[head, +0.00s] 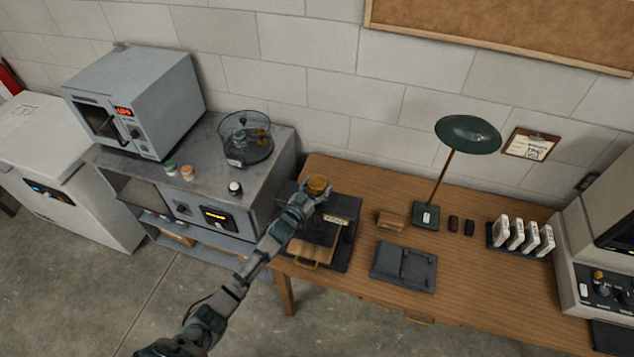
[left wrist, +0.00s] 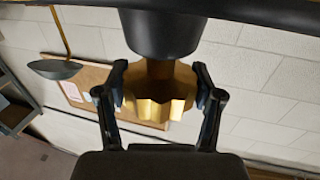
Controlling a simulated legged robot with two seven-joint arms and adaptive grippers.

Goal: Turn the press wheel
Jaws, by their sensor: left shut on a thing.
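The press wheel (head: 318,184) is a brass-coloured, lobed knob on top of the dark press (head: 345,207) at the left end of the wooden table. In the left wrist view the wheel (left wrist: 160,95) sits between the two fingers, joined to a dark round part. My left gripper (head: 308,195) reaches in from the lower left and is shut on the wheel; its fingers also show in the left wrist view (left wrist: 160,88). The arm hides part of the press. A wooden board (head: 318,245) lies at the press's front. My right gripper is not in view.
A dark folder-like pad (head: 404,262), a small wooden block (head: 391,220) and a green lamp (head: 467,135) stand right of the press on the table (head: 480,270). A grey cabinet (head: 262,178) with a clear round container (head: 246,140) stands close on the left.

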